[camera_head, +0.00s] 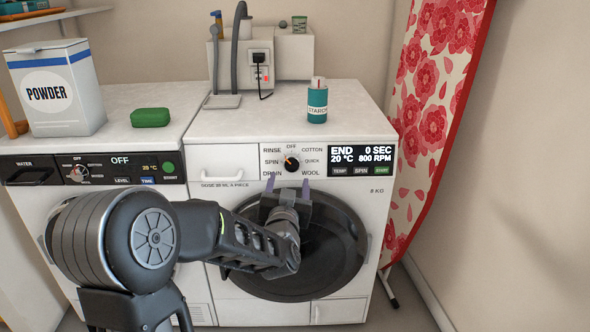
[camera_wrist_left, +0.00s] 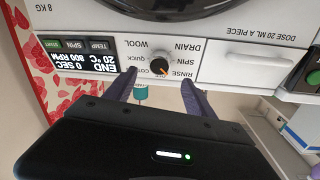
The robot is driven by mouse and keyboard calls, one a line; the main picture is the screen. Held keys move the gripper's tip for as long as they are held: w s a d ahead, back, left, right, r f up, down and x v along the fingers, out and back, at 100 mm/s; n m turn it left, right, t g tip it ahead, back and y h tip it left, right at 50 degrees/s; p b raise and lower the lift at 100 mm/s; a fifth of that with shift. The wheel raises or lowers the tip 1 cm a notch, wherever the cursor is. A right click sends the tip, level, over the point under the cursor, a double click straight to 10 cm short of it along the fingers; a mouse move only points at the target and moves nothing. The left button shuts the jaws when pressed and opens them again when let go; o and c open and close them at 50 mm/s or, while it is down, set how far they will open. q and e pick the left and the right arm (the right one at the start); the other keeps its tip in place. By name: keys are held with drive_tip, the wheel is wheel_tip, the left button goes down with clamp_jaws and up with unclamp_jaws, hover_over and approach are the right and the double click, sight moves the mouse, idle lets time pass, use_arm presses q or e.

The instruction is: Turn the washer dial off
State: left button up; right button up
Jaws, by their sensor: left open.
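The washer (camera_head: 345,135) is the white machine on the right, with a round dark door. Its dial (camera_head: 291,163) is a black knob with an orange mark on its left side, toward RINSE or SPIN; which one is unclear. OFF is printed above the dial. The display (camera_head: 362,154) reads END, 0 SEC, 20 °C, 800 RPM. My left gripper (camera_head: 288,183) is open just below and in front of the dial. In the left wrist view, upside down, the dial (camera_wrist_left: 160,66) shows between and beyond the two fingertips (camera_wrist_left: 158,83), apparently untouched. My right gripper is not in view.
A second machine (camera_head: 110,165) with its own dial stands at the left. On top are a powder box (camera_head: 58,90), a green soap bar (camera_head: 150,117) and a starch can (camera_head: 317,101). A floral ironing board (camera_head: 433,110) leans at the right.

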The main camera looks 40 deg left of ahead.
sight(292, 166)
use_arm(q)
drive_tip(key=shift+b+x, duration=0.55)
drive_tip(key=shift+x, duration=3.4)
drive_tip(key=shift+d, duration=0.1)
drive_tip(key=c, duration=1.4)
drive_tip(key=shift+o, duration=0.2)
